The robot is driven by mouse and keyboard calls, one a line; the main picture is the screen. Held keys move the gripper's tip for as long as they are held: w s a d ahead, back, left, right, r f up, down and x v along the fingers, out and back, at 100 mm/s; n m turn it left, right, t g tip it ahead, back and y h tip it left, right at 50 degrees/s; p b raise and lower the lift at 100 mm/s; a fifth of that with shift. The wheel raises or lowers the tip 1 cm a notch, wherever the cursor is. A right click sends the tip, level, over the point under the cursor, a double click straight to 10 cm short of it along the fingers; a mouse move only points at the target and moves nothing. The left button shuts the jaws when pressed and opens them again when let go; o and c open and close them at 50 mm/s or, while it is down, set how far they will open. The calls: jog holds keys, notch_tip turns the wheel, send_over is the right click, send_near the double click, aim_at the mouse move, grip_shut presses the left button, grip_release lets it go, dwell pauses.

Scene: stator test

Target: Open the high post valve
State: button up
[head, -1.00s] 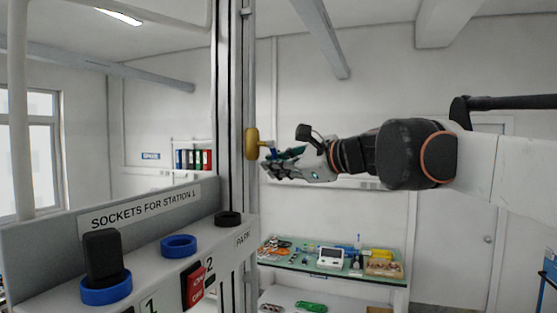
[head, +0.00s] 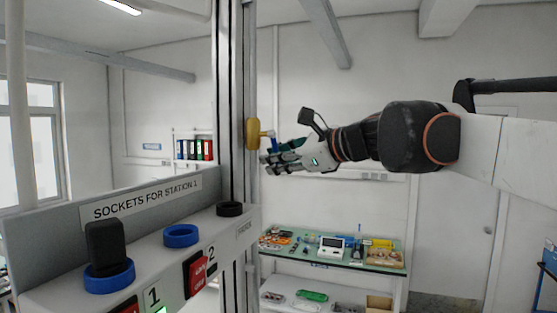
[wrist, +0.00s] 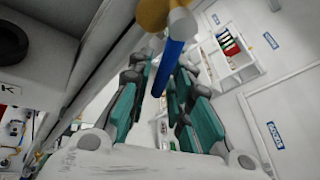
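The high post valve has a yellow-gold body (head: 252,133) on the side of the tall grey post, with a small blue handle (head: 270,139) on its right. In the wrist view the gold body (wrist: 165,12) is at the top edge and the blue handle (wrist: 170,62) hangs down from it. My gripper (head: 268,161) is just right of and below the valve in the head view. In the wrist view my gripper (wrist: 160,98) is open, its teal-padded fingers on either side of the blue handle's lower end. I see no clear grip on the handle.
A socket panel (head: 95,240) with blue rings, a black plug (head: 105,245) and red switches stands at the lower left, close to the post (head: 230,100). A workbench (head: 345,261) with tools stands behind, below my arm. Free room lies right of the post.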

jog(key=shift+d, duration=0.1)
dwell(0.3)
jog(key=v, duration=0.8)
jog(key=shift+c, duration=0.5)
jog(key=shift+w, duration=0.1)
jog(key=c, duration=0.5)
jog(key=shift+w+d+r+n+g+y+b, duration=0.15)
jog(key=shift+w+n+y, duration=0.1)
jog(key=shift+n, duration=0.3)
jog(key=shift+w+d+f+n+g+y+b, duration=0.1)
jog(key=shift+w+n+g+y+b, duration=0.1)
jog(key=shift+n, duration=0.35)
grip_shut()
jog(key=w+d+r+n+g+y+b, duration=0.1)
jog(key=w+d+n+g+y+b, duration=0.2)
jog(key=n, duration=0.7)
jog(key=w+d+r+n+g+y, duration=0.1)
jog(key=w+d+n+y, duration=0.15)
jog(key=d+n, duration=0.55)
jog(key=a+f+n+p, duration=0.2)
jog(key=a, duration=1.1)
jog(key=shift+w+a+h+p, duration=0.2)
jog(key=shift+a+h+p, duration=0.15)
jog(key=shift+a+h, duration=0.05)
